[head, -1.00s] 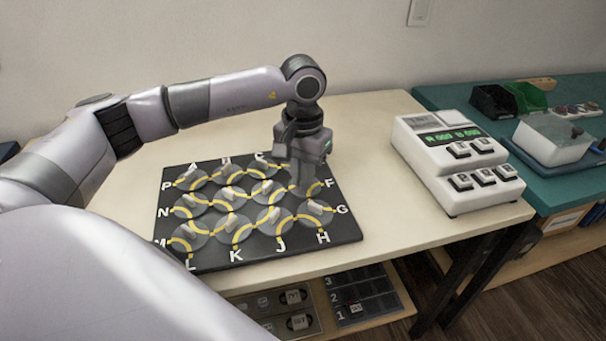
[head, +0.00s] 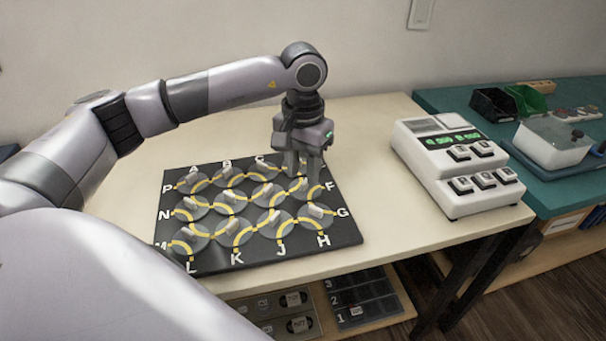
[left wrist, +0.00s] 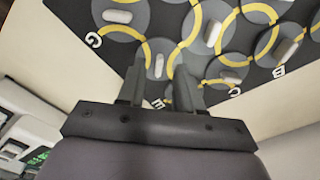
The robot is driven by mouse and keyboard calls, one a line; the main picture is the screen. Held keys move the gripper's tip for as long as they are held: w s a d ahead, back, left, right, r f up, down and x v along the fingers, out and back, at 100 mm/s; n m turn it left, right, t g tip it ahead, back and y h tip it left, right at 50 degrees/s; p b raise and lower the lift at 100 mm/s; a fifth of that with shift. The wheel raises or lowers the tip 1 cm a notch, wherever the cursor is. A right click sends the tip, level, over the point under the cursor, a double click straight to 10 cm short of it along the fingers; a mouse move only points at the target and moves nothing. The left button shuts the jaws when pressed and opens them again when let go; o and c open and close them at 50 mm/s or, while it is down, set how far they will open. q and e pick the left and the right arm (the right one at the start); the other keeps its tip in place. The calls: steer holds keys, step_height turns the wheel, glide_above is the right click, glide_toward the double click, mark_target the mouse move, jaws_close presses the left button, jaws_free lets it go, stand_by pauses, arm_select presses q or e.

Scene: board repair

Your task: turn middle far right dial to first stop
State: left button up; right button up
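A black board (head: 345,233) on the table carries several round grey dials with pale bar handles and yellow arcs, and white letters along its edges. My left gripper (head: 303,172) points down over the board's far right corner. Its two fingers are apart. In the left wrist view, the gripper (left wrist: 161,68) has a dial handle (left wrist: 159,65) showing between the fingertips, with no clear contact. That corner dial (head: 299,190) is partly covered by the fingers in the head view. The dial by G (head: 317,211) is in front of it. My right gripper is out of view.
A white console (head: 455,165) with a green display and several keys stands on the table's right. A teal bench (head: 455,98) with bins is beyond it. Bare tabletop lies between board and console. Trays (head: 362,297) lie on a shelf below.

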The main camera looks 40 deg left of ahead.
mark_target(303, 183)
arm_select(q)
step_height(303, 183, up, 5)
steer(key=shift+f, duration=0.1)
steer(key=shift+s+f, duration=0.1)
stand_by(0.6)
